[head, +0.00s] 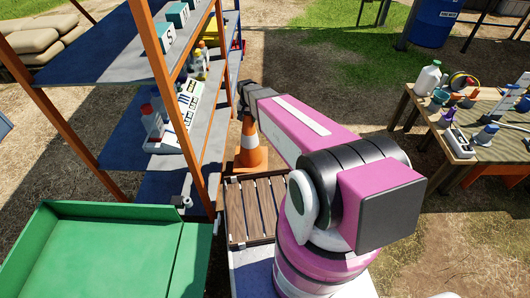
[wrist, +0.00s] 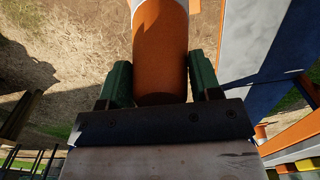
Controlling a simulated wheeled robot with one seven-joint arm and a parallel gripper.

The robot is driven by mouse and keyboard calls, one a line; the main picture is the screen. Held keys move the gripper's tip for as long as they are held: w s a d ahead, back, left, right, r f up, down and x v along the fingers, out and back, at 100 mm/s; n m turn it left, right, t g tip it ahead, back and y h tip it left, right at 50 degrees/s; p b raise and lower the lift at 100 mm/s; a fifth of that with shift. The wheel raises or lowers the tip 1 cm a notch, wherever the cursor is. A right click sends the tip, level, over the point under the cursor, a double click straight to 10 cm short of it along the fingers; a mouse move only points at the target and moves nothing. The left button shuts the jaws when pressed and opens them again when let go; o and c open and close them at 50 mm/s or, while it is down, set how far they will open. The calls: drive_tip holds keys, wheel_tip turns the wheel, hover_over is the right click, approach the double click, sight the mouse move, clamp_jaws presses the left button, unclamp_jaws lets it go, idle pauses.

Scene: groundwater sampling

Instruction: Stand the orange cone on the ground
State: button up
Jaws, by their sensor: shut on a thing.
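The orange cone (head: 250,146) with a white band shows in the head view between the shelf rack and my arm. It looks about upright, its wide base down, just beyond a slatted wooden deck. Its tip is hidden near my arm's end. In the wrist view the orange cone (wrist: 160,45) lies between the two green finger pads of my gripper (wrist: 160,82), which is shut on it. The white band shows at the top edge. Bare brown ground (wrist: 75,45) lies beyond the cone; I cannot tell whether the base touches it.
A shelf rack (head: 160,75) with bottles and boxes stands close on the left of the cone. The slatted deck (head: 238,212) and a green tray (head: 90,250) are nearer. A wooden table (head: 500,150) with bottles stands right. Open dirt lies behind my arm.

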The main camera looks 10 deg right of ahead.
drive_tip(key=w+d+f, duration=0.6)
drive_tip(key=d+f, duration=0.3)
drive_tip(key=f, duration=0.1)
drive_tip(key=shift+d+f, duration=0.3)
drive_tip(key=shift+f, duration=0.2)
drive_tip(key=o, duration=0.9)
drive_tip(key=shift+o, duration=0.2)
wheel_tip(320, 180, up, 12)
drive_tip(key=s+r+n, duration=0.1)
drive_tip(key=s+r, duration=0.4)
drive_tip(key=s, duration=0.7)
drive_tip(key=s+r+n, duration=0.2)
drive_tip(key=s+r, duration=0.4)
drive_tip(key=s, duration=0.6)
drive_tip(key=shift+s+r, duration=0.15)
